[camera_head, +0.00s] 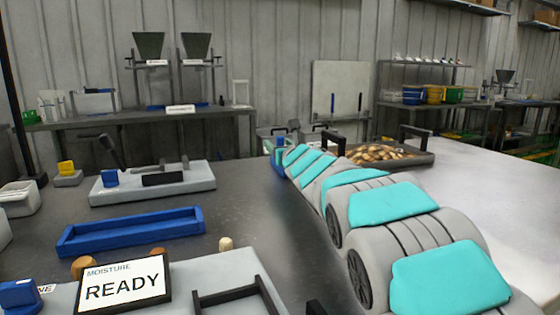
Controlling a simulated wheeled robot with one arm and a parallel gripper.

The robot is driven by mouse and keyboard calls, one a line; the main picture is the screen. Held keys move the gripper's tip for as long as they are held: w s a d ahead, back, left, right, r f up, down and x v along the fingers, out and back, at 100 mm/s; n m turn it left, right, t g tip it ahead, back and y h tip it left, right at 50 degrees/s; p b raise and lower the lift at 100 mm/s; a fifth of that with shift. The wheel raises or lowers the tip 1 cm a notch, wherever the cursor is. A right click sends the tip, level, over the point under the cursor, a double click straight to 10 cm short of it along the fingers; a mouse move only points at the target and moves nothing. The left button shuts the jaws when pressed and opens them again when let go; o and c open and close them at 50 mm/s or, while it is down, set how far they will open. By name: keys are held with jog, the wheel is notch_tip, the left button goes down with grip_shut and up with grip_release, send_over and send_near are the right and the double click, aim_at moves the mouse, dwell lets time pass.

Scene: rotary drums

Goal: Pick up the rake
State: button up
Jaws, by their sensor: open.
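I cannot pick out a rake for sure. A slanted black stick (110,151) rises behind the grey platform (200,187) on the left; whether it is a rake's handle I cannot tell. The platform also carries a small blue block (110,178) and a black block (165,179). My grey and teal arm reaches from the lower right towards the middle of the bench.
A long blue tray (132,233) lies on the dark bench (250,215). A "MOISTURE READY" sign (124,285) stands in front. A dark tray (424,158) of brown pieces (375,153) lies beyond my arm. Two hoppers (148,45) (196,45) stand at the back. The pale surface at right is clear.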

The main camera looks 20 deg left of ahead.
jog(key=shift+w, duration=0.1)
jog(key=shift+c, duration=0.4)
grip_shut()
